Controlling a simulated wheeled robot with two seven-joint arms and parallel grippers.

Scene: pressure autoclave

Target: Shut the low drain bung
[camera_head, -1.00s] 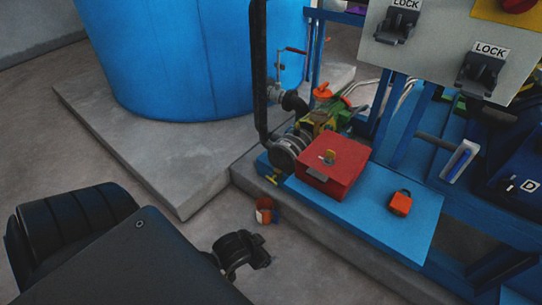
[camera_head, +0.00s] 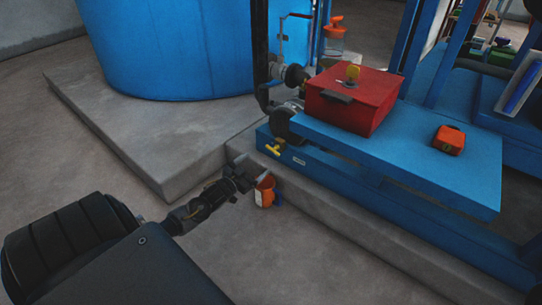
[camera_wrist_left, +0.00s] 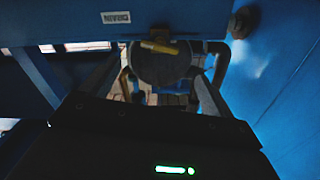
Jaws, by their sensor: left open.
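The drain bung (camera_head: 272,150) has a small yellow T-shaped handle. It sits low on the blue skid's side, at its left end, next to a small white label (camera_head: 299,161). The yellow handle also shows top centre in the left wrist view (camera_wrist_left: 158,47), near an upside-down label reading DRAIN (camera_wrist_left: 115,17). My left gripper (camera_head: 252,172) is open and empty, a little left of and below the handle and apart from it. My right gripper is not in view.
An orange-and-white container (camera_head: 262,194) stands on the floor close to my left gripper. A red box (camera_head: 350,105) and an orange padlock-like block (camera_head: 448,140) sit on the blue skid (camera_head: 400,150). A concrete plinth (camera_head: 150,135) carries the blue tank (camera_head: 175,45).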

